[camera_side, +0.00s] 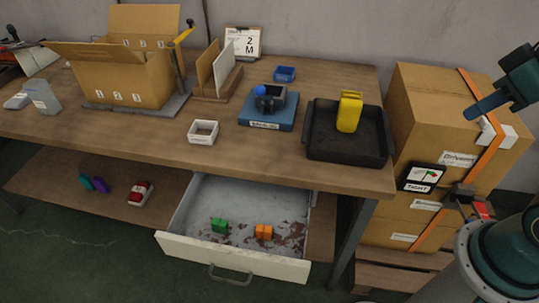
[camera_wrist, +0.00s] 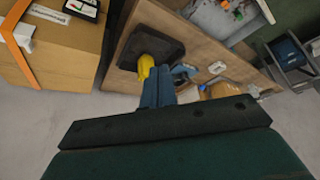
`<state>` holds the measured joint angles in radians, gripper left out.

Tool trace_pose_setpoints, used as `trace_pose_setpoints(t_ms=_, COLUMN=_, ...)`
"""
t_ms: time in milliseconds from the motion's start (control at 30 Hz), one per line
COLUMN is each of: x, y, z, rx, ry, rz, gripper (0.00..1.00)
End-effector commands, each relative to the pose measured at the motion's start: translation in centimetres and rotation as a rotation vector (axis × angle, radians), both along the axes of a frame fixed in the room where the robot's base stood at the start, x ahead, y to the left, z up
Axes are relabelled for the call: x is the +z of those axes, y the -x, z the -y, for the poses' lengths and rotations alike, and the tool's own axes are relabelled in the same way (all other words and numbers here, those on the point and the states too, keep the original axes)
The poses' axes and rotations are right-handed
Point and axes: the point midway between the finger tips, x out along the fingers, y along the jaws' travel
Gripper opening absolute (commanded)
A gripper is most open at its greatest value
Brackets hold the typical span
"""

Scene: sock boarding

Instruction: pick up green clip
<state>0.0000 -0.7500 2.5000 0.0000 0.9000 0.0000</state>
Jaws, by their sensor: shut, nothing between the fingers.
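The green clip (camera_side: 219,225) lies in the open drawer (camera_side: 288,268) under the workbench, left of an orange clip (camera_side: 263,231). The green clip also shows small at the top of the wrist view (camera_wrist: 225,4). My gripper (camera_side: 468,115) is at the right, raised in front of the stacked cardboard boxes and well away from the drawer. Its blue fingers are together and hold nothing; they also show in the wrist view (camera_wrist: 158,78).
A black tray (camera_side: 350,155) holding a yellow block (camera_side: 349,112) stands at the bench's right end. Strapped cardboard boxes (camera_side: 425,110) stand beside the bench. A white square frame (camera_side: 203,132) sits near the front edge above the drawer. The bench top overhangs the drawer's back.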

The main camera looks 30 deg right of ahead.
Motion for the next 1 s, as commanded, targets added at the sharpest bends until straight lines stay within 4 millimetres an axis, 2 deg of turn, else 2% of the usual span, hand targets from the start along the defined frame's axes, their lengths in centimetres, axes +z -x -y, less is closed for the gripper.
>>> trace_pose_setpoints(t_ms=333, x=0.00, y=0.00, z=0.00, rx=0.000, ry=0.000, rz=0.000, gripper=0.00)
trace_pose_setpoints(t_ms=600, x=0.00, y=0.00, z=0.00, rx=0.000, ry=0.000, rz=0.000, gripper=0.53)
trace_pose_setpoints(t_ms=667, x=0.00, y=0.00, z=0.00, rx=0.000, ry=0.000, rz=0.000, gripper=0.62)
trace_pose_setpoints(t_ms=1000, x=0.08, y=-0.15, z=-0.04, rx=0.008, ry=0.003, rz=-0.001, gripper=0.62)
